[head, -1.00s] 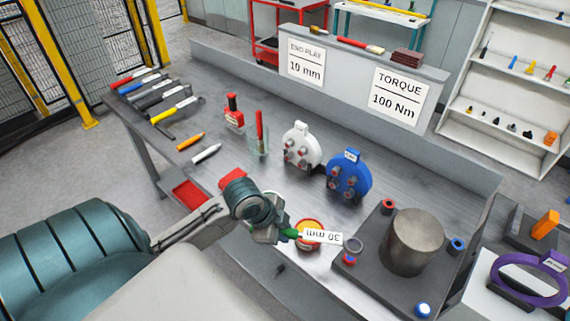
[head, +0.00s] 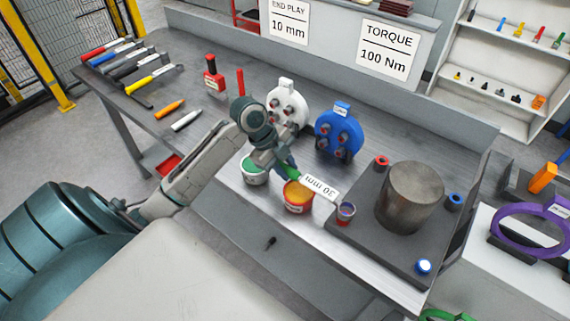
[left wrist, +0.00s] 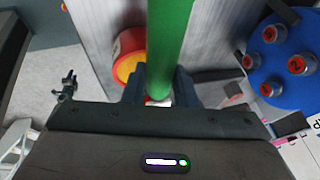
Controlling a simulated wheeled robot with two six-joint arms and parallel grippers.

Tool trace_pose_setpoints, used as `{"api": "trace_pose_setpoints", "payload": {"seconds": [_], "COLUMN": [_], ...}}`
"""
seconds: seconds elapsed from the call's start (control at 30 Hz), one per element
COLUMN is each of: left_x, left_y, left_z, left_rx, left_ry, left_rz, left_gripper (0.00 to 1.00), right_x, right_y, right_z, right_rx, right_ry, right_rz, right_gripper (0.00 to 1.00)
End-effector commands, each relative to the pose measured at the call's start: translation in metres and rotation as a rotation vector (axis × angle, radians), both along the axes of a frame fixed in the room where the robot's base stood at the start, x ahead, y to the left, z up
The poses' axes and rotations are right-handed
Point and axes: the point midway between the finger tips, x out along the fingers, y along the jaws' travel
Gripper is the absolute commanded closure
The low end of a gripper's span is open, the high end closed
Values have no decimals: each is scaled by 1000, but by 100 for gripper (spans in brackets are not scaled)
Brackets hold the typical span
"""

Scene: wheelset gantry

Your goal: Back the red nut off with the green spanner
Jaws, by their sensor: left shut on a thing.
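My left gripper (head: 284,168) is shut on the green handle of the spanner (head: 322,187), which carries a "30 mm" label. In the left wrist view the green handle (left wrist: 171,40) runs up from between the two fingers. The spanner's ring end is at a red nut (head: 344,218) with some blue on it, at the near left corner of the dark plate (head: 378,236). I cannot tell whether the ring is around the nut or just above it. Another red nut (head: 382,160) stands at the plate's far left. My right gripper is not in view.
A large metal cylinder (head: 411,196) stands on the plate, with blue nuts (head: 454,201) to its right. A yellow-topped red tin (head: 297,197) and a green tin (head: 254,172) are beside the gripper. Blue (head: 338,133) and white (head: 285,98) studded discs stand behind.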

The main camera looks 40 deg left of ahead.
Motion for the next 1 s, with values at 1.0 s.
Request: {"api": "trace_pose_setpoints", "payload": {"seconds": [1.0], "left_x": [-1], "left_y": [1], "left_z": [-4], "left_rx": [0], "left_ry": [-1], "left_rz": [2], "left_gripper": [100], "right_x": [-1], "right_y": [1], "right_z": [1], "right_rx": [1], "right_ry": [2], "right_rz": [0], "right_gripper": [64]}}
